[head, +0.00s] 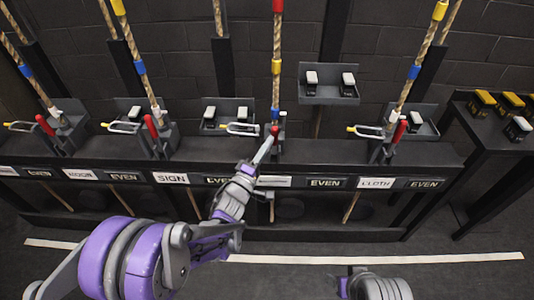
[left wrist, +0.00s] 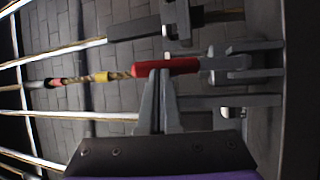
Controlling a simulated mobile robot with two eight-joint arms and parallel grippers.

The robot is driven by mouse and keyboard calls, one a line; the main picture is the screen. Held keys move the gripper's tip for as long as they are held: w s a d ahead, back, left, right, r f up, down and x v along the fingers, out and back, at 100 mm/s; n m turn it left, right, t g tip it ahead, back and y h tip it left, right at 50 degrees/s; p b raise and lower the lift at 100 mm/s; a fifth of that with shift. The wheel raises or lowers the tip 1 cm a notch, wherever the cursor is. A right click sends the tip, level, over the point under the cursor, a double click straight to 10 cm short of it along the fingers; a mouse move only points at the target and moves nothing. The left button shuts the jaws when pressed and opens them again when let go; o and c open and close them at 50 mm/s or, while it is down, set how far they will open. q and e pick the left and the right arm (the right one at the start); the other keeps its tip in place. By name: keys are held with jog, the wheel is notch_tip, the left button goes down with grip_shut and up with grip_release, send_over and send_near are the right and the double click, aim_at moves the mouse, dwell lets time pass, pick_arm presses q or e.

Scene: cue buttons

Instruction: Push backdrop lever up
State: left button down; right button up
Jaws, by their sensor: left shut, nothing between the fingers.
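A red lever handle (head: 275,130) sits on the rope lock in the middle of the dark rail. The white label (head: 274,181) below it is not readable, so I cannot confirm its name. In the left wrist view the red handle (left wrist: 165,67) runs across the middle, with a grey lock body to its right. My left gripper (head: 266,148) is shut and empty, its tips at the handle. In the left wrist view the fingertips (left wrist: 157,76) lie against or just by the handle's underside; contact is not certain.
Similar red levers (head: 152,128) and (head: 398,132) stand on the locks to either side, with ropes rising above. Labels such as SIGN (head: 171,178) and CLOTH (head: 376,183) line the rail. A side table (head: 490,140) with several buttons stands at right. The floor in front is clear.

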pick_arm(q)
jog(key=w, duration=0.1)
jog(key=w+r, duration=0.1)
jog(key=w, duration=0.1)
jog(key=shift+r+b, duration=0.3)
pick_arm(e)
jog(key=shift+s+f, duration=0.1)
jog(key=shift+f, duration=0.15)
pick_arm(q)
jog(key=shift+w+a, duration=0.1)
jog(key=shift+w, duration=0.05)
pick_arm(e)
jog(key=shift+a, duration=0.1)
